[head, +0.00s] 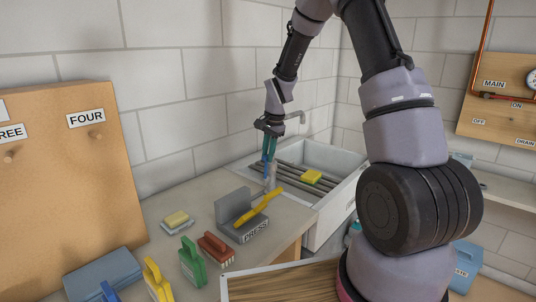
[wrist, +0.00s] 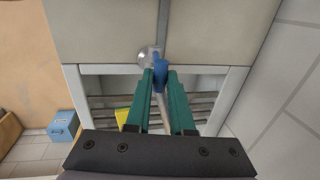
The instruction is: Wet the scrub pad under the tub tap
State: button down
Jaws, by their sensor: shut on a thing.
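My gripper (head: 268,158) reaches down at the near-left corner of the white tub (head: 340,208). In the wrist view its teal fingers (wrist: 161,75) are closed around a blue handle (wrist: 160,73), beside a round metal fitting (wrist: 147,54). The tap's grey spout (head: 296,116) shows behind my wrist in the head view. A yellow scrub pad (head: 311,177) lies on the dark slats inside the tub, apart from my gripper; it is partly hidden behind a finger in the wrist view (wrist: 122,118). I cannot make out running water.
A wooden board (head: 72,180) stands at the left.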

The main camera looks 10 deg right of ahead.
jog(key=shift+s+d+f, duration=0.15)
jog(key=shift+s+d, duration=0.25)
jog(key=shift+s, duration=0.15)
jog(key=shift+s+d+f, duration=0.15)
jog(key=shift+s+d, duration=0.25)
jog(key=shift+s, duration=0.15)
jog(key=c, duration=0.8)
grip_release()
jog(key=r, duration=0.3)
jog(key=s+r, duration=0.1)
jog(key=r, duration=0.3)
jog(key=d+r, duration=0.1)
jog(key=r, duration=0.2)
jog(key=shift+s+d+r, duration=0.1)
jog(key=shift+s+r, duration=0.2)
jog(key=shift+s, duration=0.05)
